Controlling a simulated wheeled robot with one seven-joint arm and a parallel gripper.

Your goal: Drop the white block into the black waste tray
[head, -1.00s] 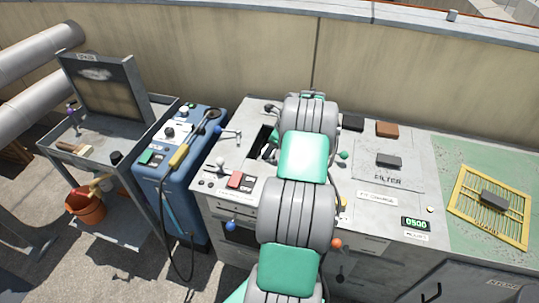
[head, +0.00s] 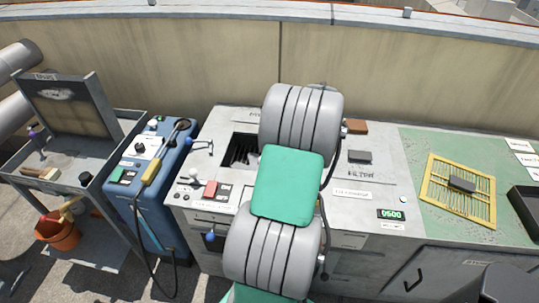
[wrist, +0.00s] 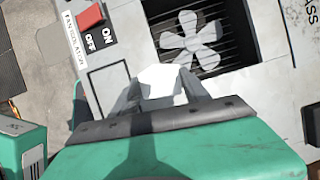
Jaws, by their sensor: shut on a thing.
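The white block (wrist: 158,78) is between the fingers of my gripper (wrist: 160,92) in the wrist view. My gripper is shut on it, above the grey cabinet top beside a dark slatted opening with a white fan (wrist: 191,40). In the head view my arm hides the gripper and the block. A black tray (head: 525,208) stands at the right edge of the head view, partly cut off, on the green part of the bench, well to the right of my arm.
A yellow grille (head: 443,203) with a dark block on it lies left of the tray. A brown block (head: 357,127) and a dark block (head: 360,157) sit on the grey top right of my arm. A red switch (wrist: 90,15) is near my gripper. A blue cabinet (head: 150,185) stands left.

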